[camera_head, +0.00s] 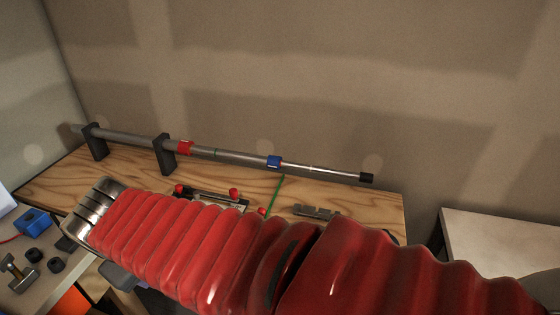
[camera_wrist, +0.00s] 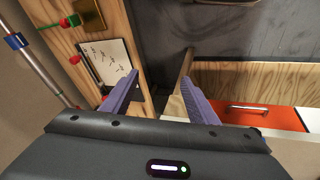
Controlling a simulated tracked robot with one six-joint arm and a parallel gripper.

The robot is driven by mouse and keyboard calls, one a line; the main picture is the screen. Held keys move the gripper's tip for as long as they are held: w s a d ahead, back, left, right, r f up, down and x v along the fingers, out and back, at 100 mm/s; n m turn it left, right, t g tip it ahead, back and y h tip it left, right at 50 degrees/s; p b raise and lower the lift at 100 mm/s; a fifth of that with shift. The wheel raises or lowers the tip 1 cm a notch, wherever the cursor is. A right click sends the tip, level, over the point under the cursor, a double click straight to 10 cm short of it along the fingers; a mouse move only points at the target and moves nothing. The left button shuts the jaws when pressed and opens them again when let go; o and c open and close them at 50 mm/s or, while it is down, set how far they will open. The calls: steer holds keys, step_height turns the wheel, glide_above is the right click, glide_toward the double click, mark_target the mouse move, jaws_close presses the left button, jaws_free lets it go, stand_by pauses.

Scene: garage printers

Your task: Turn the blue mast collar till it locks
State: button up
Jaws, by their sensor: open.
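The mast (camera_head: 232,155) is a long grey tube, resting level in two black brackets above the wooden bench. Its blue collar (camera_head: 273,161) sits right of the middle, and a red collar (camera_head: 184,147) sits beside the right bracket. In the wrist view the blue collar (camera_wrist: 16,41) shows at the upper left edge, on the mast. My gripper (camera_wrist: 160,88) is open and empty, its two purple fingers wide apart. It is well to the right of the collar in that view and does not touch it. My arm hides part of the bench in the head view.
The wooden bench (camera_head: 382,211) carries a green rod (camera_head: 275,196), red knobs (camera_head: 234,192) and a grey metal piece (camera_head: 316,211) in front of the mast. A wall stands behind. In the wrist view, an orange drawer (camera_wrist: 264,117) lies right of my fingers.

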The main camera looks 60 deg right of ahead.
steer(key=d+f+m+g+h, duration=0.2)
steer(key=d+g+h, duration=0.5)
steer(key=d, duration=1.9)
steer(key=n+h, duration=0.2)
steer(key=h, duration=0.3)
glide_toward(274, 162)
steer(key=shift+w+d+f, duration=0.45)
steer(key=shift+d+f, duration=0.15)
steer(key=shift+d, duration=0.1)
steer(key=x, duration=1.3)
steer(key=shift+d+f, duration=0.3)
steer(key=shift+f, duration=0.05)
steer(key=shift+c, duration=0.2)
